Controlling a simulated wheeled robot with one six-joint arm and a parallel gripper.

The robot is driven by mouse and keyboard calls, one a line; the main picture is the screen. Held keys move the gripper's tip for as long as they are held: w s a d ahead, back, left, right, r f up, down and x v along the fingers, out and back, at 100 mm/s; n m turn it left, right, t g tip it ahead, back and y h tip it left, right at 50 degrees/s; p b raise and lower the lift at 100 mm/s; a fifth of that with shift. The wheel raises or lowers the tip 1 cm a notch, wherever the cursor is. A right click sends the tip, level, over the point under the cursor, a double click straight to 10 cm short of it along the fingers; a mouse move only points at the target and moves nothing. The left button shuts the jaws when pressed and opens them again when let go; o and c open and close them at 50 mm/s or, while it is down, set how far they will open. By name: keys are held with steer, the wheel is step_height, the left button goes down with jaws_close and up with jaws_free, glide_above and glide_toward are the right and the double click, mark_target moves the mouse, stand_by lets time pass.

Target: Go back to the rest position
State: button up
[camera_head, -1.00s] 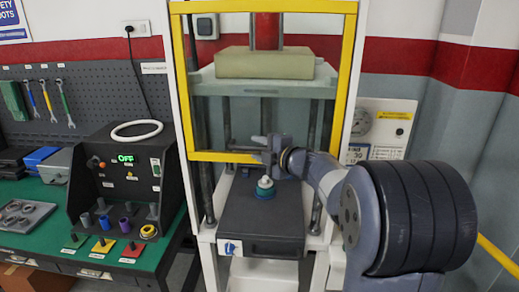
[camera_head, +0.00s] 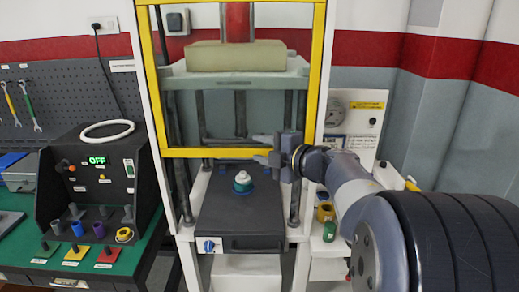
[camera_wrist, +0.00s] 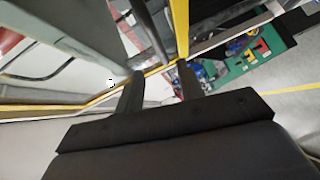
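My gripper (camera_head: 268,159) is in front of the yellow-framed press, at the right of its opening, above and to the right of the seal piece. In the wrist view its two dark fingers (camera_wrist: 158,92) stand apart with nothing between them. A small white and teal seal piece (camera_head: 242,182) stands upright on the dark press base (camera_head: 228,221), apart from my gripper. My arm reaches in from the lower right.
The press's yellow frame (camera_head: 146,97) stands close to my gripper. A control box (camera_head: 97,163) reading OFF sits on the green bench (camera_head: 137,232) at left, with colored pieces.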

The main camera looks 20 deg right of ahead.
mark_target(234, 143)
steer(key=shift+w, duration=0.1)
steer(key=p+x, duration=0.2)
steer(key=x, duration=0.8)
steer(key=shift+w+a, duration=0.15)
steer(key=shift+w, duration=0.05)
steer(key=shift+w+f, duration=0.2)
steer(key=shift+f, duration=0.1)
steer(key=shift+s+f+b, duration=0.1)
steer(key=shift+f+b, duration=0.05)
steer(key=shift+b, duration=0.2)
